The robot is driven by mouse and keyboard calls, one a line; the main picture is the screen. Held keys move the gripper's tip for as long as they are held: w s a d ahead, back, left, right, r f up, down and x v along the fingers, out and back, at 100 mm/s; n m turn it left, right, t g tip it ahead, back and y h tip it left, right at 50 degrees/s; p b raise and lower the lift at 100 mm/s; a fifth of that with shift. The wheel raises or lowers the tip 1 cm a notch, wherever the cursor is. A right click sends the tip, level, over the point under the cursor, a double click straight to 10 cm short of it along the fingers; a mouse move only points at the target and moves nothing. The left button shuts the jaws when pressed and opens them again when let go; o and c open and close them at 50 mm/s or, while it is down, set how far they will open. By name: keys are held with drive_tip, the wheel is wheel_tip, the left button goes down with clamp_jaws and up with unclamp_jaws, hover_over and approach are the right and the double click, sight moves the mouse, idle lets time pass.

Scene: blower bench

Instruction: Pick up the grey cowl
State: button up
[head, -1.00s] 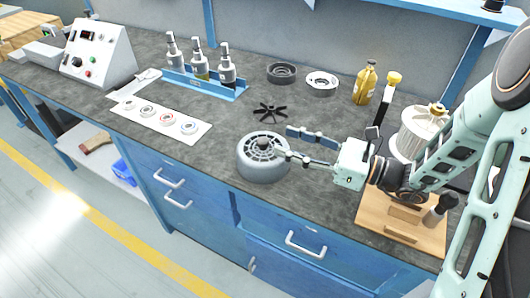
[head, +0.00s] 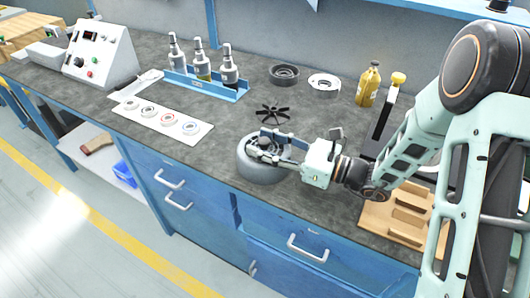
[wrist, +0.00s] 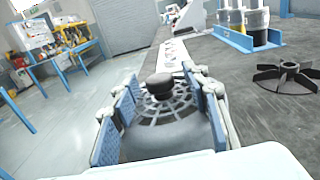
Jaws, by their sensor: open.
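The grey cowl (head: 259,168) is a round domed cover with a slotted top and a dark knob in its centre. It stands on the bench near the front edge. In the wrist view the cowl (wrist: 170,128) lies straight ahead with its knob between the fingers. My gripper (head: 269,144) is open and reaches in from the right at the height of the cowl's top. Its blue-padded fingers stand on either side of the knob, which I see no finger touching. The finger bodies hide part of the cowl's top in the head view.
A black fan wheel (head: 273,113) lies behind the cowl. A dark ring (head: 284,73) and a white ring (head: 324,83) lie farther back. A yellow bottle (head: 368,84) stands at back right, a wooden block tray (head: 393,222) at right. A blue bottle rack (head: 204,88) stands left.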

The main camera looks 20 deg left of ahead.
drive_tip(key=shift+c, duration=0.3)
clamp_jaws()
drive_tip(key=shift+r, duration=0.15)
drive_tip(key=shift+r+p, duration=0.55)
drive_tip(key=shift+p, duration=0.05)
wheel_tip(320, 180, up, 2)
drive_tip(key=shift+p, duration=0.8)
drive_tip(key=s+d+r+p, duration=0.7)
drive_tip(key=s+r+p, duration=0.2)
drive_tip(key=s+p, duration=0.3)
drive_tip(key=shift+r+p, duration=0.4)
drive_tip(key=shift+p, duration=0.25)
